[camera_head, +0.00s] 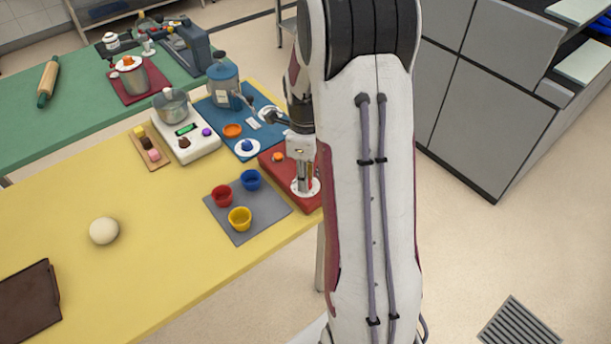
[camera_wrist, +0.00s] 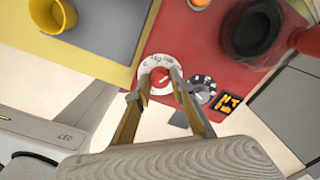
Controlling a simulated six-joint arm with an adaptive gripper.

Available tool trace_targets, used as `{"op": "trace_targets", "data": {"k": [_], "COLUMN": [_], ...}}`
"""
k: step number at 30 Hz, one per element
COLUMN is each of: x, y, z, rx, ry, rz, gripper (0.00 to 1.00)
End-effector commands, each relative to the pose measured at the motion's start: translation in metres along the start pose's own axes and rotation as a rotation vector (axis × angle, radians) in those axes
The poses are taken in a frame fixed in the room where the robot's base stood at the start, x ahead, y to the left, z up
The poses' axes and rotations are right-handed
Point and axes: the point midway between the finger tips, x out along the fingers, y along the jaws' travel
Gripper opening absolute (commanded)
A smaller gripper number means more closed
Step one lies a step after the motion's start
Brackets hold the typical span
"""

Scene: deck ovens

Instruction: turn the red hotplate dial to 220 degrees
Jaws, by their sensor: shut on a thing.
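The red unit (camera_head: 271,170) sits at the yellow table's right edge, partly behind my arm; its red top (camera_wrist: 200,50) fills the middle of the wrist view. On its front corner is a dial with a red knob (camera_wrist: 160,77) and a white marked ring (camera_wrist: 147,69); the ring also shows in the head view (camera_head: 313,189). My gripper (camera_wrist: 161,82) is shut on the red knob, one finger on each side. The ring's numbers are too small to read surely. A grey-black dial (camera_wrist: 203,89) and a dark display with orange digits (camera_wrist: 229,102) lie beside it.
A round black piece (camera_wrist: 256,30) lies on the red unit. A grey mat (camera_head: 222,218) nearby bears red (camera_head: 222,196), blue (camera_head: 251,180) and yellow (camera_head: 240,219) cups. A white scale (camera_head: 191,150) stands farther back.

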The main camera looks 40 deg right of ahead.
Motion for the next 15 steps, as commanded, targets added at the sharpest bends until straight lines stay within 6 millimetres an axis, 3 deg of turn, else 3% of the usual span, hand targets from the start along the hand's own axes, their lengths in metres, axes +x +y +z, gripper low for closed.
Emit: {"op": "trace_targets", "data": {"k": [15], "x": [0.0013], "y": [0.0007], "z": [-0.0007], "rx": [0.429], "ry": [0.002], "rz": [0.002], "gripper": [0.01]}}
